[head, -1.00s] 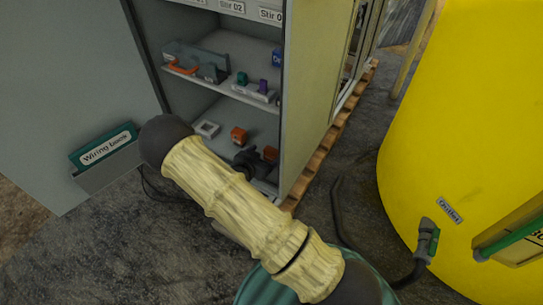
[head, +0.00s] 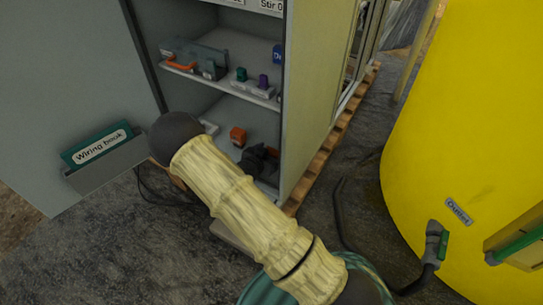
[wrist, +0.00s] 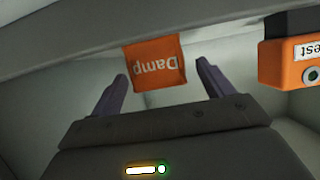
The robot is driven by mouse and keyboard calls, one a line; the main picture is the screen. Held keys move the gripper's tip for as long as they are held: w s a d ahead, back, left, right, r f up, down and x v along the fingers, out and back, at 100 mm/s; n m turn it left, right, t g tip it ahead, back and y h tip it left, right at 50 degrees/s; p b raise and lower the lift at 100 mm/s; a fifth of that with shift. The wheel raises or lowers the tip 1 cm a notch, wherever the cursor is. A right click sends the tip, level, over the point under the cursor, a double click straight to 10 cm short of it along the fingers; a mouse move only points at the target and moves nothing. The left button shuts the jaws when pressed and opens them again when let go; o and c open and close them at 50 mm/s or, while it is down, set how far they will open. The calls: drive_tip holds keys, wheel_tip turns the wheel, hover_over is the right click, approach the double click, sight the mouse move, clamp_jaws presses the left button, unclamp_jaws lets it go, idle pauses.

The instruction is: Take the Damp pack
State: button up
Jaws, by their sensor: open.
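The Damp pack (wrist: 155,62) is a small orange block with its label upside down in the wrist view. It sits ahead of my gripper (wrist: 161,70), between the lines of the two fingers, with a gap to each side. The fingers are open and hold nothing; I cannot tell how far they reach along the pack. In the head view my gripper (head: 258,160) is dark and inside the cabinet's lower compartment, hiding part of what is there. An orange block (head: 238,135) shows behind it; I cannot tell which one.
An orange and black Test unit (wrist: 292,62) stands close to the right finger in the wrist view. The cabinet (head: 305,100) has a middle shelf (head: 222,82) with devices above my gripper. A yellow tank (head: 450,130) stands at right, a Wiring book (head: 98,145) at left.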

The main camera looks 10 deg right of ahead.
drive_tip(key=c, duration=1.1)
drive_tip(key=shift+r, duration=0.1)
drive_tip(key=shift+w+a+r+p, duration=0.15)
drive_tip(key=shift+r+p, duration=0.25)
drive_tip(key=shift+p, duration=0.5)
wheel_tip(320, 180, up, 11)
drive_tip(key=p, duration=0.8)
drive_tip(key=w+a+p, duration=0.6)
drive_tip(key=w+a, duration=0.7)
drive_tip(key=a, duration=0.1)
drive_tip(key=shift+w+f+p, duration=0.25)
drive_tip(key=shift+w+p, duration=0.05)
drive_tip(key=shift+w, duration=0.1)
